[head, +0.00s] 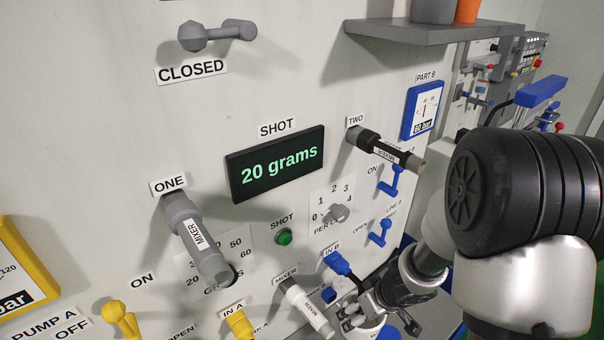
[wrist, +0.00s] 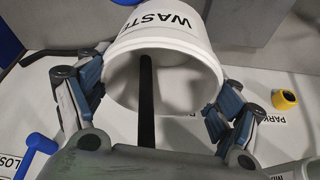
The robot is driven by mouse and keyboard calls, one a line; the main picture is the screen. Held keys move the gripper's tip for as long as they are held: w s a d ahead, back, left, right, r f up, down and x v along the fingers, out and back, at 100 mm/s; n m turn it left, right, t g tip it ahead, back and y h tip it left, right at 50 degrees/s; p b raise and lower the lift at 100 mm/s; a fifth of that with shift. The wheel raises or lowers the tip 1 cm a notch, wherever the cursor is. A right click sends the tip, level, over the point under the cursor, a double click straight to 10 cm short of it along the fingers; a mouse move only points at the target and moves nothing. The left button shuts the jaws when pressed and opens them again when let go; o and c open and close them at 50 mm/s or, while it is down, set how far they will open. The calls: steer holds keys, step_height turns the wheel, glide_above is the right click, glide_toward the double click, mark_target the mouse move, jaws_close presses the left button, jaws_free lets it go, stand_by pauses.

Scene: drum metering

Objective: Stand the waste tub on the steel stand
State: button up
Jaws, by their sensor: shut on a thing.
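The white waste tub (wrist: 165,42), with "WASTE" in black letters, fills the upper middle of the wrist view. Its open mouth faces the camera. My gripper (wrist: 160,95) has a blue-padded finger on each side of the tub and is shut on it. In the head view my gripper (head: 378,312) is low, right of centre, in front of the panel; a small white part of the tub (head: 366,331) shows below it, and the rest is hidden or cut off. I cannot make out the steel stand with certainty in either view.
A blue IN B plug (head: 340,265) is just left of my gripper. A grey shelf (head: 430,32) juts out above. A yellow fitting (wrist: 285,99) lies right of the tub.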

steer(key=s+d+r+m+h+b, duration=0.1)
steer(key=d+r+m+h, duration=0.1)
steer(key=d+r+m, duration=0.25)
steer(key=w+d+r+n+y+p, duration=0.1)
steer(key=w+d+r+p, duration=0.1)
steer(key=w+d+p, duration=0.25)
steer(key=w+d+r+n+p, duration=0.1)
steer(key=w+d+r+p, duration=0.2)
steer(key=w+d, duration=0.25)
steer(key=b, duration=1.6)
glide_above(396, 314)
steer(key=shift+t, duration=0.3)
step_height(396, 314, down, 21)
steer(key=shift+r, duration=0.1)
steer(key=shift+r+p, duration=0.15)
steer(key=shift+p, duration=0.15)
steer(key=o, duration=1.1)
